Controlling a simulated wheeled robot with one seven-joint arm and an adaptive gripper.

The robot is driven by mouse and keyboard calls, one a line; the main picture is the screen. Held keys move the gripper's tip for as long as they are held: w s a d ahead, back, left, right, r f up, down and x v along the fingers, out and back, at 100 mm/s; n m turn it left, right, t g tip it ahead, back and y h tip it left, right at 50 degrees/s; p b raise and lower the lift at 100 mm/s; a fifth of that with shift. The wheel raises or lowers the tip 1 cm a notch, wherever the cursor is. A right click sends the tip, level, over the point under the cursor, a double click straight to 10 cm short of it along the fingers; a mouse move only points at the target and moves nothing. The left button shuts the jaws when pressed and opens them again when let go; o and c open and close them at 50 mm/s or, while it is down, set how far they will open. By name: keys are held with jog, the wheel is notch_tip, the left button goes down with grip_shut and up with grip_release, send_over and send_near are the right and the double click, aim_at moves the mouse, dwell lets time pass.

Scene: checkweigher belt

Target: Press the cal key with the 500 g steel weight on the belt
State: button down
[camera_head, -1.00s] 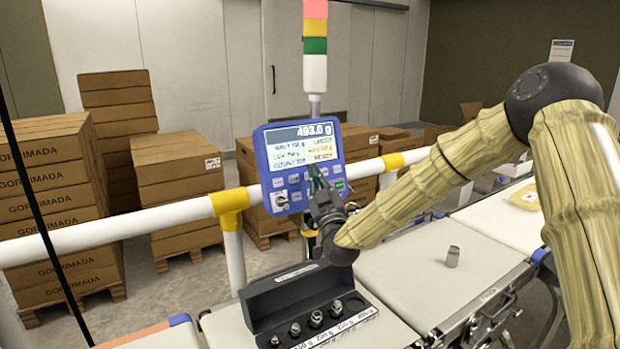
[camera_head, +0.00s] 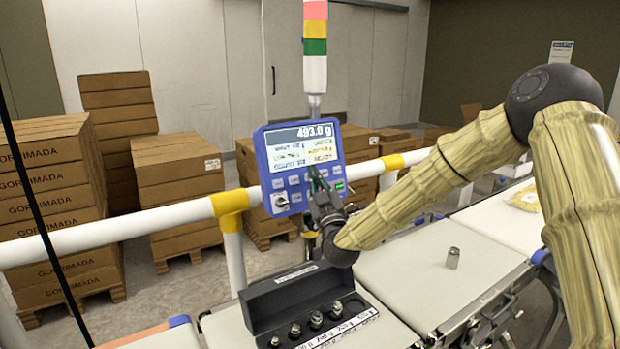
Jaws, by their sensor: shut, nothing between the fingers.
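The blue control panel (camera_head: 279,150) stands on a post behind the belt, and its screen reads 493.0 g. Its keys (camera_head: 294,181) sit in rows under the screen; their labels are too small to read. My gripper (camera_head: 317,182) is shut and empty, with its fingertips at the right part of the key rows. It hides some keys, and I cannot tell whether it touches one. The steel weight (camera_head: 453,258) stands upright and alone on the pale belt (camera_head: 405,285), right of my gripper.
An open black case (camera_head: 262,309) with several smaller weights lies in front of the panel. A white and yellow guard rail (camera_head: 130,232) runs behind the belt. A signal tower (camera_head: 315,70) rises behind the panel. Stacked cartons (camera_head: 175,180) stand farther back.

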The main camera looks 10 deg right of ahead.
jog(key=shift+w+a+f, duration=0.1)
jog(key=shift+w, duration=0.05)
jog(key=shift+w+a+b, duration=0.1)
jog(key=shift+w+b, duration=0.15)
jog(key=shift+b, duration=0.15)
jog(key=shift+w+a+f, duration=0.1)
jog(key=shift+w+a, duration=0.05)
jog(key=shift+w, duration=0.2)
dwell(1.0)
jog(key=shift+s, duration=0.15)
jog(key=shift+s+d+r+b, duration=0.2)
jog(key=shift+s+d+b, duration=0.15)
jog(key=shift+s, duration=0.3)
jog(key=shift+s+d+r, duration=0.25)
jog(key=shift+s+d, duration=0.05)
jog(key=shift+s, duration=0.45)
jog(key=shift+s+d+r, duration=0.2)
jog(key=shift+s+d, duration=0.05)
jog(key=shift+s, duration=0.45)
jog(key=shift+s+d+r, duration=0.25)
jog(key=shift+s+d, duration=0.05)
jog(key=shift+s, duration=0.45)
